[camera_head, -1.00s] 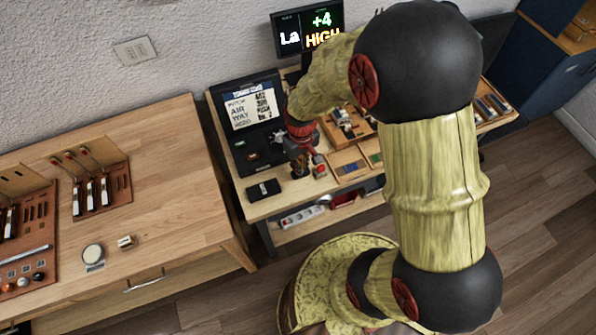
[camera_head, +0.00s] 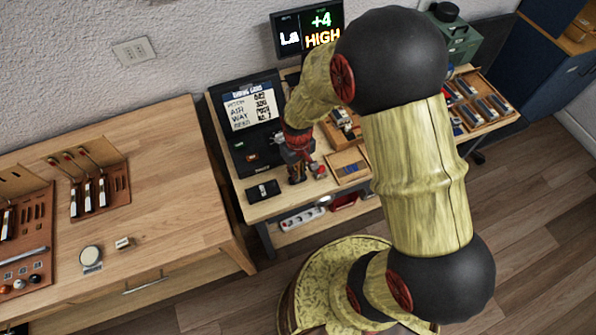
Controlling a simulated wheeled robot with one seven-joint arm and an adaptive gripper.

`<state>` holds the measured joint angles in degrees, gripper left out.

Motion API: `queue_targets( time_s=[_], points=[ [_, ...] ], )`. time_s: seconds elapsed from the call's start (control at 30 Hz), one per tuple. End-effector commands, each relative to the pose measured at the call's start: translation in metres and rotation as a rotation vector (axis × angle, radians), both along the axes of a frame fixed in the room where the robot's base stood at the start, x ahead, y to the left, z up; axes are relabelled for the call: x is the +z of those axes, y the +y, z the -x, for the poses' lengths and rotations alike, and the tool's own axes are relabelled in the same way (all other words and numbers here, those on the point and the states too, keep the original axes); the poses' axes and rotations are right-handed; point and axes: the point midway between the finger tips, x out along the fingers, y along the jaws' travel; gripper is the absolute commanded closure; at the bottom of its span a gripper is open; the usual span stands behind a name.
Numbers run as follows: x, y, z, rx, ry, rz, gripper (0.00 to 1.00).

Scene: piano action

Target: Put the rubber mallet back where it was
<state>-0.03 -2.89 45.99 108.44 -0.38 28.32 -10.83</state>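My gripper (camera_head: 298,160) hangs low over the front of the workbench (camera_head: 262,210), at the end of my bamboo-like arm. It is small and dark here, and its fingers cannot be made out clearly. A small red-and-dark object (camera_head: 318,170) shows right beside the fingers; I cannot tell whether it is held, touching or only close by. I cannot pick out the rubber mallet with certainty. My arm hides part of the bench behind it.
A black box (camera_head: 263,190) lies left of my gripper, before a display (camera_head: 251,108). A wooden tray (camera_head: 348,165) is to the right. A tuner screen (camera_head: 307,30), a green case (camera_head: 457,42) and a tool tray (camera_head: 480,105) stand farther back. The left table (camera_head: 180,190) has free room.

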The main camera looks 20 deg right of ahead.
Motion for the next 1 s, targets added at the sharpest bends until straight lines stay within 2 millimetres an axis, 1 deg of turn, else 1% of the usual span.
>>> queue_targets(
  time_s=[0.03,0.17,0.67,0.77,0.87,1.0],
  points=[
    [-0.001,0.0,0.001,0.0,0.002,-0.001,0.78],
    [-0.001,0.0,0.001,0.0,0.003,0.0,0.71],
    [0.0,0.0,0.002,0.0,0.003,0.0,0.71],
    [0.006,0.0,0.001,0.0,0.001,0.0,0.71],
    [0.021,0.0,0.001,0.0,0.0,0.0,0.71],
    [0.05,0.0,0.0,0.0,-0.002,0.0,0.71]
  ],
)
